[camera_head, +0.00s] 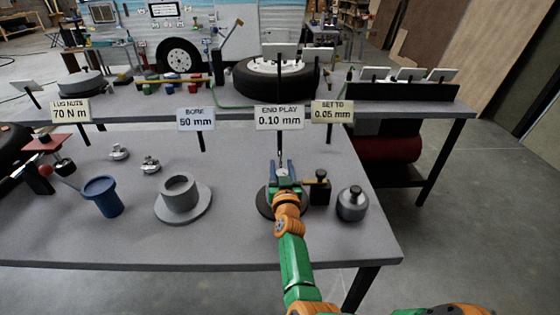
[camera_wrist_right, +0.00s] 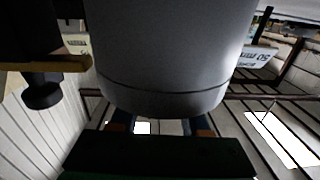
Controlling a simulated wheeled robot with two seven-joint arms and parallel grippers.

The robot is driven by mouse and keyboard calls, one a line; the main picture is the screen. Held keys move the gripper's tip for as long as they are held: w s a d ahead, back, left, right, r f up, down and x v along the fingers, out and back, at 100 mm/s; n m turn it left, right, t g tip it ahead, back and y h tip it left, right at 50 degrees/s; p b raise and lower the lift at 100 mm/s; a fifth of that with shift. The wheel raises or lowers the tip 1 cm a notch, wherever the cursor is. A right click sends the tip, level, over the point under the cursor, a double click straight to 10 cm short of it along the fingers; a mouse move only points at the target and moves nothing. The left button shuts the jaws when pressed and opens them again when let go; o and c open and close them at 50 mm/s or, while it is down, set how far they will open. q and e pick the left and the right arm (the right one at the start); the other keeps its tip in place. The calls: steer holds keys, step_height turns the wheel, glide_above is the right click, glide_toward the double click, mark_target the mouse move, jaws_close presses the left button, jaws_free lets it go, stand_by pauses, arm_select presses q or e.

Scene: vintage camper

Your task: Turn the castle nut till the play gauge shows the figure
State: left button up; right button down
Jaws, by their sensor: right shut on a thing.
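The play gauge sign (camera_head: 279,117) reads END PLAY 0.10 mm. The sign beside it (camera_head: 332,111) reads SET TO 0.05 mm. My right gripper (camera_head: 283,170) reaches over the dark round base (camera_head: 266,204) on the front table. It is shut on a small grey piece, which I take for the castle nut (camera_head: 283,173); the fingers hide most of it. In the right wrist view a large grey cylinder (camera_wrist_right: 165,55) fills the middle, with the blue fingers (camera_wrist_right: 160,125) partly hidden behind its lower edge. My left gripper is not in view.
Right of my gripper stand a dark block with a brass-coloured bar (camera_head: 319,188) and a grey canister (camera_head: 352,204). To the left are a grey flanged hub (camera_head: 182,197) and a blue cup (camera_head: 103,196). The table's front strip is clear.

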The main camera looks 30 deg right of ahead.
steer(key=shift+d+r+m+g+h, duration=0.1)
steer(key=shift+m+g+h, duration=0.3)
steer(key=shift+m+h, duration=0.15)
steer(key=shift+s+h, duration=0.1)
steer(key=shift+h, duration=0.15)
steer(key=shift+c, duration=1.9)
jaws_free()
